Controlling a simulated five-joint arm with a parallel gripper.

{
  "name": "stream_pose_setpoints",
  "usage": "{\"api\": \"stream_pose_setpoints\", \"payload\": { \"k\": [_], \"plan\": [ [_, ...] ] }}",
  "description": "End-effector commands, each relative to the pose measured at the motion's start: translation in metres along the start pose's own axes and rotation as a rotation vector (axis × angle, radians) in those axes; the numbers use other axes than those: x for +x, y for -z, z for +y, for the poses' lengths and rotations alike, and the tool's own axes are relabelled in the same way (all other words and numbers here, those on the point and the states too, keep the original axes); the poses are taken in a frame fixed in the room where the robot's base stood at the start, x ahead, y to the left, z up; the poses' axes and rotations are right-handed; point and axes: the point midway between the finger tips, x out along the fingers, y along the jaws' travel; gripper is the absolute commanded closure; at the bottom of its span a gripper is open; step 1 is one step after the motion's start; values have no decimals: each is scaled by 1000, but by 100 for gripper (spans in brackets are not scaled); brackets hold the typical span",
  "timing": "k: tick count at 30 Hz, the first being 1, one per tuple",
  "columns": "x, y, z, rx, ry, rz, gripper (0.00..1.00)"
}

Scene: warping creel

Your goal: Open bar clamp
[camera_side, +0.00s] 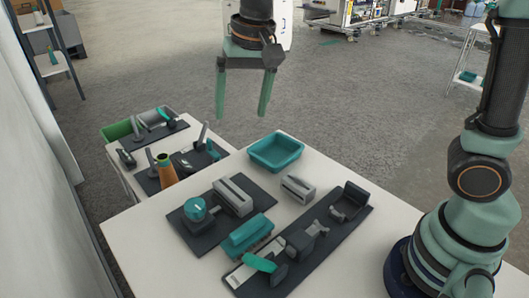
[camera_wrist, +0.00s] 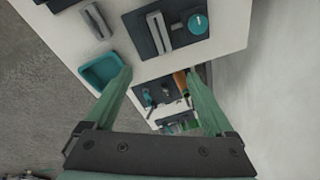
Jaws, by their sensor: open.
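What looks like the bar clamp (camera_side: 304,239) lies on a long dark board at the front right of the white table in the side view. It has dark jaw blocks, a pale bar and a green handle (camera_side: 259,263) at its near end. Whether its jaws are tight on anything I cannot tell. My gripper (camera_side: 241,116) hangs high beyond the table's far side, fingers pointing down, apart and empty. In the wrist view my gripper (camera_wrist: 158,72) is also open with nothing between its fingers. The clamp is not clearly visible there.
A teal tray (camera_side: 276,151) and a grey slotted block (camera_side: 298,188) stand on the table. A teal block (camera_side: 249,235) and a round teal knob (camera_side: 195,209) are beside the clamp. A second table holds several tools and an orange cone (camera_side: 166,170). The air around my gripper is clear.

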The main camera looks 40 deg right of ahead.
Motion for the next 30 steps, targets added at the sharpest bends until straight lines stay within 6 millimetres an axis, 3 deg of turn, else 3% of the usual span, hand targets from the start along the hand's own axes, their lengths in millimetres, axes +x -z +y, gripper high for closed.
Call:
{"api": "stream_pose_setpoints", "payload": {
  "k": [1, 6, 12, 16, 22, 30],
  "plan": [
    [11, -1, -17, 25, -15, -24, 12],
    [44, -9, -64, 139, -71, -82, 12],
    [78, -23, -100, 240, -130, -118, 12],
    [88, -29, -110, 272, -147, -124, 12],
    [102, -32, -110, 283, -154, -127, 12],
    [150, -39, -103, 281, -156, -128, 12]
  ]
}}
